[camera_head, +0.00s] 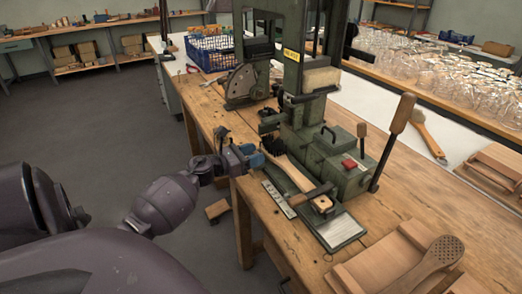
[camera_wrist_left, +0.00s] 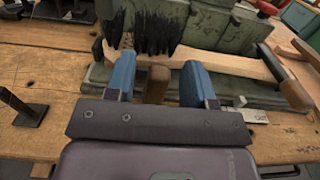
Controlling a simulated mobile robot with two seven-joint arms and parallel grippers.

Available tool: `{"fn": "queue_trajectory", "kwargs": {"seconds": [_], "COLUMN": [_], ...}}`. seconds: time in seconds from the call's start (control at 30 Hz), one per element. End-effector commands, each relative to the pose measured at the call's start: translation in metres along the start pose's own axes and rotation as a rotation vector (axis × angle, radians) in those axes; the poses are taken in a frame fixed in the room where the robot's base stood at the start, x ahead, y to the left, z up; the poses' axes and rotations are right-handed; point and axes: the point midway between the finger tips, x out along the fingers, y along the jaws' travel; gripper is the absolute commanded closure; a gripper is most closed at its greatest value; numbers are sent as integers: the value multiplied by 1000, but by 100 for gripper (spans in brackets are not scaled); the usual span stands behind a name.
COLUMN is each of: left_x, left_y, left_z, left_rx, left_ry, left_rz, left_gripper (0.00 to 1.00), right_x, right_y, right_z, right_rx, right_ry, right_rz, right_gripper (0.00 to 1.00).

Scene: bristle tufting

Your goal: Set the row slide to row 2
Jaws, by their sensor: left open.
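The green tufting machine (camera_head: 315,150) stands on the wooden bench. A pale wooden brush blank (camera_head: 290,172) lies along its base; it also shows in the left wrist view (camera_wrist_left: 235,64). A small marked metal plate (camera_head: 279,198) sits beside it. In the left wrist view, a brown wooden knob (camera_wrist_left: 157,84), perhaps the row slide's handle, stands between my left gripper's blue fingers. My left gripper (camera_head: 254,156) is open at the near left of the machine base. Contact with the knob cannot be told. The slide's row setting is not readable. My right gripper is not in view.
Black bristles (camera_wrist_left: 145,28) hang just beyond my left fingers. A long wooden-handled lever (camera_head: 392,140) rises at the machine's right. A wooden tray (camera_head: 380,262) and perforated paddle (camera_head: 440,255) lie at the front right. A blue crate (camera_head: 209,54) stands behind.

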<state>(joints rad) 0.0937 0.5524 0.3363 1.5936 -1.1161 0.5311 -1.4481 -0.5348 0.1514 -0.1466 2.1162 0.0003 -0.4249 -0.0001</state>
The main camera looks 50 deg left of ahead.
Motion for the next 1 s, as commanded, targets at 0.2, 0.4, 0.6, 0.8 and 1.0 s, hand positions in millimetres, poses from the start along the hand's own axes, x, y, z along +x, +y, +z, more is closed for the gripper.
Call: {"fn": "queue_trajectory", "kwargs": {"seconds": [0.2, 0.4, 0.6, 0.8, 1.0], "left_x": [23, 28, 28, 28, 28], "left_y": [0, 0, 0, 0, 0], "left_z": [0, -1, -1, -1, -1], "left_rx": [-1, -2, -2, -1, -2], "left_ry": [0, 1, 1, 1, 1], "left_rz": [-1, 0, 0, 0, 0], "left_gripper": [51, 51, 51, 82, 100], "right_x": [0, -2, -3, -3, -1], "right_y": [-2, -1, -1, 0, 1], "right_z": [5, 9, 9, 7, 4], "right_rx": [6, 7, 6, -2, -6], "right_ry": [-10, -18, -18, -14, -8], "right_rz": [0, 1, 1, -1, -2], "right_gripper": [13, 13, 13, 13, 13]}}
